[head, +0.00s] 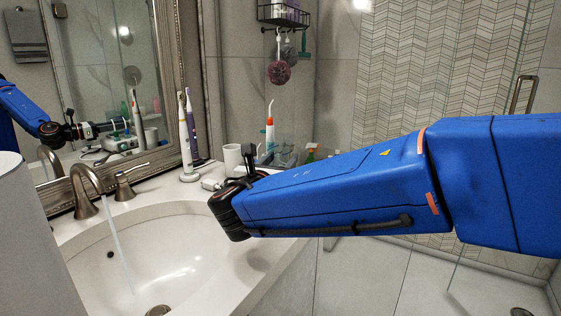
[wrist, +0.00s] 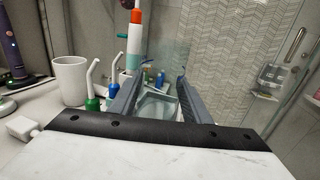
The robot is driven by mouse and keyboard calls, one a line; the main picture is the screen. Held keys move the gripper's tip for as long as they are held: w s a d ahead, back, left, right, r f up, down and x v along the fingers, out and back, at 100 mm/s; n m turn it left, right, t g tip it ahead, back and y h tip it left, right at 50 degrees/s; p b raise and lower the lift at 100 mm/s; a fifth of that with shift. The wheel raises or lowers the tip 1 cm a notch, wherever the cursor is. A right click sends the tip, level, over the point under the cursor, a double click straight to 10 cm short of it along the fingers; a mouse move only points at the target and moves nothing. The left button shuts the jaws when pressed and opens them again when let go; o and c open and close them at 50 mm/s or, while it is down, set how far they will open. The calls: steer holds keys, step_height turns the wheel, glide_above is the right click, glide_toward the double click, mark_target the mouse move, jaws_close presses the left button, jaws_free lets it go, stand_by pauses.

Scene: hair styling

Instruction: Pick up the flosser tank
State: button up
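The flosser tank looks to be the clear, bluish open container (wrist: 158,106) in the wrist view. It stands on the counter between the two fingers of my gripper (wrist: 161,80). The fingers are spread apart, one on each side of it, and I cannot tell whether either touches it. In the head view, clear bluish plastic (head: 287,156) shows just past my arm, which hides most of my gripper. The white, orange and teal flosser (wrist: 134,40) stands upright behind the left finger; it also shows in the head view (head: 270,134).
A white cup (wrist: 70,80) and small green (wrist: 93,103) and blue (wrist: 112,89) items stand left of my gripper. Electric toothbrushes (head: 184,140) stand by the mirror. The sink (head: 150,250) lies in front, with a glass panel beyond the counter.

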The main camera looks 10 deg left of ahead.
mark_target(276, 151)
steer(key=shift+o, duration=0.2)
steer(key=shift+r, duration=0.5)
steer(key=r, duration=0.1)
steer(key=s+r, duration=0.1)
steer(key=shift+r, duration=0.3)
steer(key=s+a, duration=0.1)
steer(key=s, duration=1.6)
steer(key=shift+a, duration=0.25)
steer(key=shift+a, duration=0.1)
